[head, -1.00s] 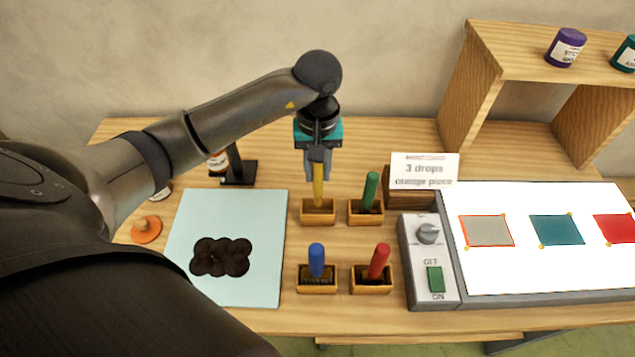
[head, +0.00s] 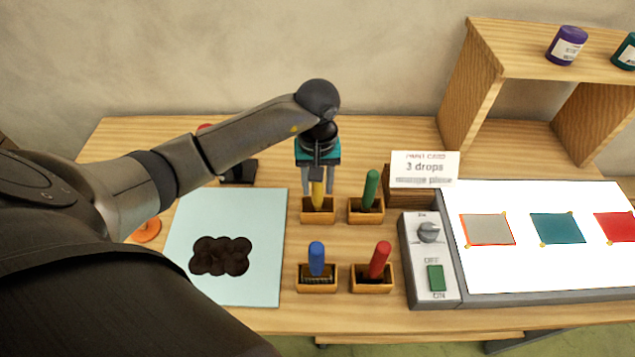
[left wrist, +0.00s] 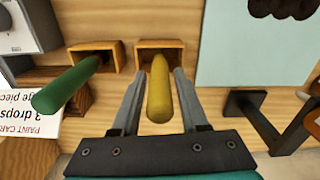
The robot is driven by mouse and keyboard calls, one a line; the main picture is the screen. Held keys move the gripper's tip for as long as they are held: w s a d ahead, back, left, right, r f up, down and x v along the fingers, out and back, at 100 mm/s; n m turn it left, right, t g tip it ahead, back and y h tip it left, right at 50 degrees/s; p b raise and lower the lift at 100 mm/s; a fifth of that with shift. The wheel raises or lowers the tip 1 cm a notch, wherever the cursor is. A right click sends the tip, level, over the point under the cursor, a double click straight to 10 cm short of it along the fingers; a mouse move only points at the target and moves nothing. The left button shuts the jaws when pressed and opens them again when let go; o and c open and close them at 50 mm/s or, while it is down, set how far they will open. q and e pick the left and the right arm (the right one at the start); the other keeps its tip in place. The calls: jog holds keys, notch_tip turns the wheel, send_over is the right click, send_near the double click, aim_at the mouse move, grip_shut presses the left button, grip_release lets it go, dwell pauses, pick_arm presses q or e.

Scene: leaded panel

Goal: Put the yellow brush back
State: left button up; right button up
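The yellow brush (head: 318,195) stands in the back left wooden holder (head: 318,217). In the left wrist view the brush (left wrist: 159,88) rises out of its holder (left wrist: 158,50). My left gripper (head: 318,192) is over that holder, with one finger on each side of the brush handle. In the left wrist view the fingers (left wrist: 158,97) are spread, with a gap between each finger and the handle. The brush's bristles are hidden inside the holder. My right gripper is not in view.
Close by stand holders with a green brush (head: 371,189), a blue brush (head: 316,258) and a red brush (head: 379,259). A pale blue sheet with a dark blob (head: 220,256) lies left. A light panel (head: 540,275), switch box (head: 428,262) and card (head: 424,169) are right.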

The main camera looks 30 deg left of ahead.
pick_arm(q)
jog(key=shift+o, duration=0.8)
notch_tip(320, 180, up, 12)
jog(key=shift+r, duration=0.15)
